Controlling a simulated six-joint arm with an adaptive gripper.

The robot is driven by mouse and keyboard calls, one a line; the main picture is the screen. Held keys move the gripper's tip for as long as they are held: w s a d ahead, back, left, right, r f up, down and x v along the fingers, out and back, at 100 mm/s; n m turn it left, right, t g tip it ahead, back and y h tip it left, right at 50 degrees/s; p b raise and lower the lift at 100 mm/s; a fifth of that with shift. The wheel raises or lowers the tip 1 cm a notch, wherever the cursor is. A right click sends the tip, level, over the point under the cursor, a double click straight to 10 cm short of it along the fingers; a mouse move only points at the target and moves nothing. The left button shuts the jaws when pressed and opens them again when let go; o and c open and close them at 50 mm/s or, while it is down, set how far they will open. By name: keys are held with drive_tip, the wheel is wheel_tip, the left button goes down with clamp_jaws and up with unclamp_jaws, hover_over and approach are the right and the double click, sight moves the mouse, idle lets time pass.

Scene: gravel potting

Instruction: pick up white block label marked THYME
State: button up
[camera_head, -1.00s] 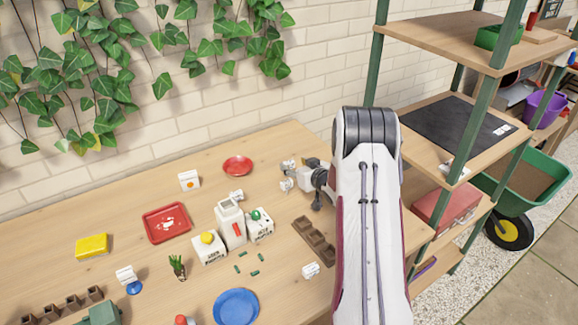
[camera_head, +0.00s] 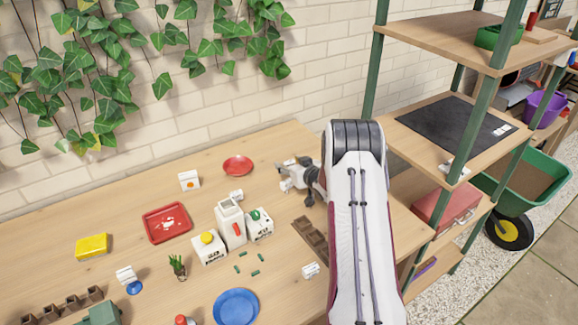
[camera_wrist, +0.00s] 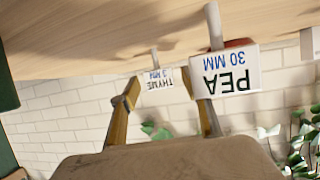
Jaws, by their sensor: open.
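The white THYME label block (camera_wrist: 158,79) shows upside down in the wrist view, small, between the fingers of my gripper (camera_wrist: 160,88). It is on a pale stem. The fingers are apart and none visibly touches it. A larger white PEA 30 MM label (camera_wrist: 226,73) is beside it on the right, overlapping the right finger's line of sight. In the head view my gripper (camera_head: 290,175) is low over the back right of the table, right of the red saucer (camera_head: 238,166). I cannot tell which small white piece there is THYME.
White boxes and a bottle (camera_head: 230,222) stand mid-table. A brown tray (camera_head: 314,240) lies just in front of my gripper. A red tray (camera_head: 167,223) and blue plate (camera_head: 236,307) are further left and front. The brick wall (camera_head: 240,110) is close behind.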

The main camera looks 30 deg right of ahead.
drive_tip(key=shift+w+f, duration=0.15)
drive_tip(key=shift+w, duration=0.15)
idle(0.4)
drive_tip(key=c, duration=1)
